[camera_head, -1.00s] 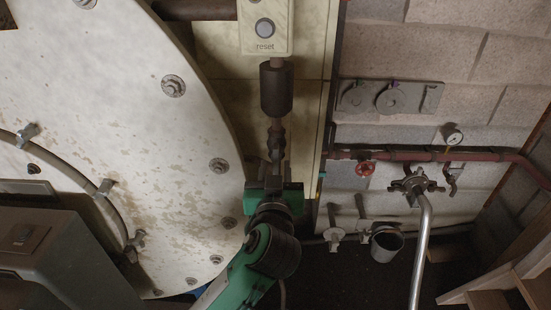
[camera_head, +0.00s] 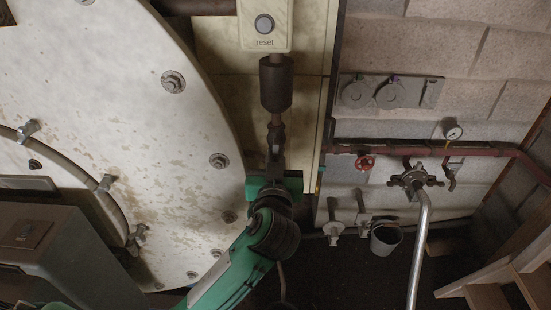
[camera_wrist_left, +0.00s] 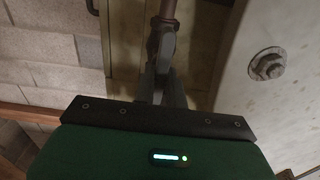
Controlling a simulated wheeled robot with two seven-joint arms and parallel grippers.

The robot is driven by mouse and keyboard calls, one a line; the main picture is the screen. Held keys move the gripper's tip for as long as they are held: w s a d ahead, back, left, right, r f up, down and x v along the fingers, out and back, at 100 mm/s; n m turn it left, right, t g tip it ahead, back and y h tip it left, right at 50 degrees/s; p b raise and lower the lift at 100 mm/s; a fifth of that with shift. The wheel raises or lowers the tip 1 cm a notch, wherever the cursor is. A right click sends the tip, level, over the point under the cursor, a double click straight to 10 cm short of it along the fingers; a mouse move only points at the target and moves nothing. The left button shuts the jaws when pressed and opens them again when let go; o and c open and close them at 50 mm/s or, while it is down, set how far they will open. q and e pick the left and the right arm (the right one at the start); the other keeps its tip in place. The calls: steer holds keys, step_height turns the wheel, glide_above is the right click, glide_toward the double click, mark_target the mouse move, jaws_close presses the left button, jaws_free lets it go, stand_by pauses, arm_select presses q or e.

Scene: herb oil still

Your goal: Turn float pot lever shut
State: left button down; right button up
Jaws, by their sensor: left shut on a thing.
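The float pot appears to be the dark cylinder (camera_head: 276,86) on a vertical pipe below the reset box, in the head view. A dark fitting (camera_head: 275,132) sits on the pipe under it, where the lever seems to be. My left gripper (camera_head: 273,162) comes up from below and is shut on the lever there. The wrist view shows its two fingers (camera_wrist_left: 162,72) closed together at the lower end of a brownish pipe (camera_wrist_left: 168,10). The fingers hide most of the lever, so its exact angle cannot be told. My right gripper is not in view.
A large pale round plate (camera_head: 120,120) with bolts stands close on the left. The reset box (camera_head: 265,28) is above. A red pipe (camera_head: 430,150) with a red handwheel (camera_head: 364,162), a gauge (camera_head: 454,132) and a bucket (camera_head: 386,238) are at the right. Wooden steps (camera_head: 510,280) stand lower right.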

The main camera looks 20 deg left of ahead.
arm_select(q)
steer(key=m+p, duration=0.1)
steer(key=m, duration=0.1)
steer(key=m+p, duration=0.2)
steer(key=shift+d+r+m, duration=0.15)
steer(key=shift+m, duration=0.15)
steer(key=shift+w+d+f+m+p, duration=0.1)
steer(key=shift+f+m+p, duration=0.1)
steer(key=shift+m+p, duration=1.7)
steer(key=shift+s+d+f+m+p, duration=0.15)
steer(key=shift+m+p, duration=1.1)
steer(key=shift+m, duration=1.3)
steer(key=shift+w+f+m+p, duration=0.2)
steer(key=shift+m+p, duration=1.35)
steer(key=shift+m, duration=0.7)
steer(key=c, duration=1.5)
jaws_free()
steer(key=shift+o, duration=0.2)
steer(key=shift+f, duration=0.1)
